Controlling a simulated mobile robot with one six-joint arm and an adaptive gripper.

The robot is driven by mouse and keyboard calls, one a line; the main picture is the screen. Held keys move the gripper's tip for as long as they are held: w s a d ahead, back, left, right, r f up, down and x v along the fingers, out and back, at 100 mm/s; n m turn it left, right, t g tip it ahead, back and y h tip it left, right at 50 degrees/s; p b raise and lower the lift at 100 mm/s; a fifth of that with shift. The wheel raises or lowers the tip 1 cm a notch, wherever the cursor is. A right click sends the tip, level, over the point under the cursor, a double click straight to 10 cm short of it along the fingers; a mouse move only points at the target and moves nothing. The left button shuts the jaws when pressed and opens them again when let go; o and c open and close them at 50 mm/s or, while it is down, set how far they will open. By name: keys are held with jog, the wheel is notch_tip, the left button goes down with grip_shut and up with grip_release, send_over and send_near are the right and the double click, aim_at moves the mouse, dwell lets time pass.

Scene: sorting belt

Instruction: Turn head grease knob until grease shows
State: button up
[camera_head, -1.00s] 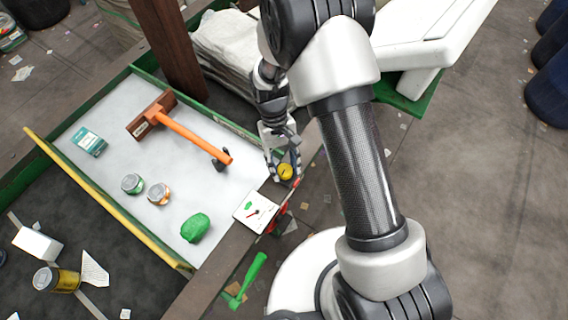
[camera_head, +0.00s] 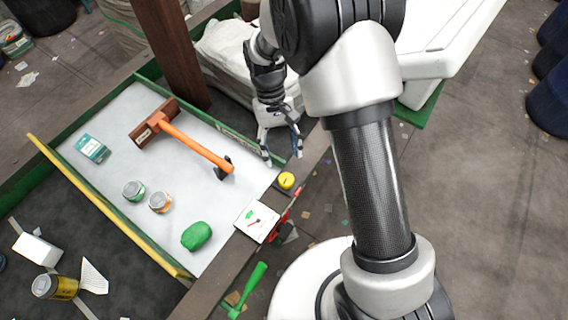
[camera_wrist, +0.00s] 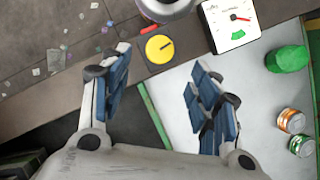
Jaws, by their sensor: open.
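The yellow round knob (camera_head: 286,180) sits on the brown frame beside the white tray, next to the gauge. In the wrist view the knob (camera_wrist: 159,49) carries a dark line pointing to its upper right. My gripper (camera_head: 284,157) is open and empty, just behind the knob and apart from it. In the wrist view the knob lies beyond and between the fingertips (camera_wrist: 161,64). The white gauge (camera_head: 257,221) has a green zone and a red needle. In the wrist view the gauge (camera_wrist: 230,22) shows the needle outside the green zone. No grease is visible.
An orange-handled mallet (camera_head: 196,146), a green lump (camera_head: 196,236), two small jars and a teal box (camera_head: 92,148) lie on the white surface. A red part (camera_head: 284,222) sticks out beside the gauge. A green tool (camera_head: 250,288) lies below.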

jog(key=shift+v, duration=1.65)
jog(key=s+d+r+m+t+y+b, duration=0.15)
jog(key=s+d+r+t+b, duration=0.4)
jog(key=r, duration=0.55)
jog(key=s+d+m+t+b, duration=0.2)
jog(key=s+d, duration=0.4)
jog(key=s, duration=0.7)
jog(key=shift+d+t+b, duration=0.4)
jog(key=shift+t+b, duration=0.25)
jog(key=shift+b, duration=0.3)
